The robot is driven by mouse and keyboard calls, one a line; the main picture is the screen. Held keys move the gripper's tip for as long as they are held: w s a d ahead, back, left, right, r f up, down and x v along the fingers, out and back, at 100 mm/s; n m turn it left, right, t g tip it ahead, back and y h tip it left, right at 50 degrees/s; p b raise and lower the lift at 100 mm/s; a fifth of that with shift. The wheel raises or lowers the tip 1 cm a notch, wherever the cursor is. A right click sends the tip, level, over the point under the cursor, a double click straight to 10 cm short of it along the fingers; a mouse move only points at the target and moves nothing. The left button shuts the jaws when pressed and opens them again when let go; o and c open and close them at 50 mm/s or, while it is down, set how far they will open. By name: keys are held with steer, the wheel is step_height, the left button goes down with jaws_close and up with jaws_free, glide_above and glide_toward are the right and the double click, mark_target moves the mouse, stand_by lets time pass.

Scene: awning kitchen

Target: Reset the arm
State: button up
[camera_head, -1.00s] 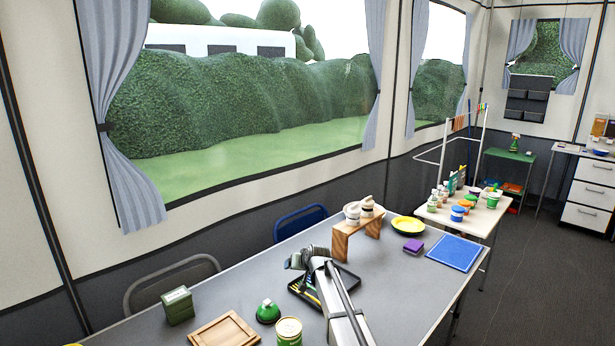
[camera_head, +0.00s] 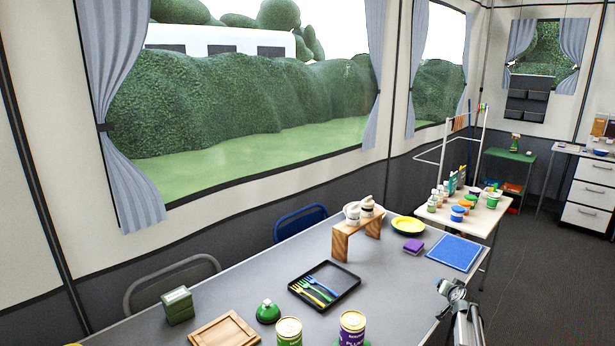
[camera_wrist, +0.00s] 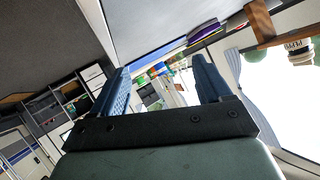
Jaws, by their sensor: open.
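My gripper (camera_head: 450,289) is beside the right edge of the grey table (camera_head: 400,275) in the head view, clear of the things on it. In the wrist view my gripper (camera_wrist: 163,82) shows two blue fingers spread apart with nothing between them. The wrist picture is tilted, with the grey tabletop at its top and the floor at its left.
On the table are a black tray (camera_head: 346,297) with coloured forks, two cans (camera_head: 352,328) (camera_head: 289,332), a green-lidded thing (camera_head: 268,312), a wooden board (camera_head: 226,330), a green box (camera_head: 178,305), a wooden stand (camera_head: 341,241), a purple sponge (camera_head: 413,246) and a blue mat (camera_head: 455,252).

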steer(key=s+d+f+m+h, duration=0.2)
steer(key=s+d+f, duration=0.3)
steer(key=s+d, duration=0.35)
steer(key=s+a+f+n+g+y, duration=0.2)
steer(key=s+a+f+g, duration=0.1)
steer(key=s+a+f, duration=0.55)
steer(key=s+a+f+n+g+y, duration=0.1)
steer(key=s+a+f+g+y, duration=0.3)
steer(key=a+f, duration=0.65)
steer(key=s+a+f+n+g, duration=0.2)
steer(key=s+a+f, duration=0.55)
steer(key=a, duration=0.45)
steer(key=s+a+f+n+g, duration=0.1)
steer(key=s+a+g, duration=0.2)
steer(key=s, duration=0.8)
steer(key=s+a+f+n+g, duration=0.1)
steer(key=s+a+g, duration=0.2)
steer(key=s, duration=0.9)
steer(key=s+a+f+n+g+h, duration=0.1)
steer(key=s+a+g, duration=0.2)
steer(key=s, duration=0.8)
steer(key=shift+s+a+f+n+g, duration=0.25)
steer(key=shift+a+n+g, duration=0.15)
steer(key=shift+a, duration=0.6)
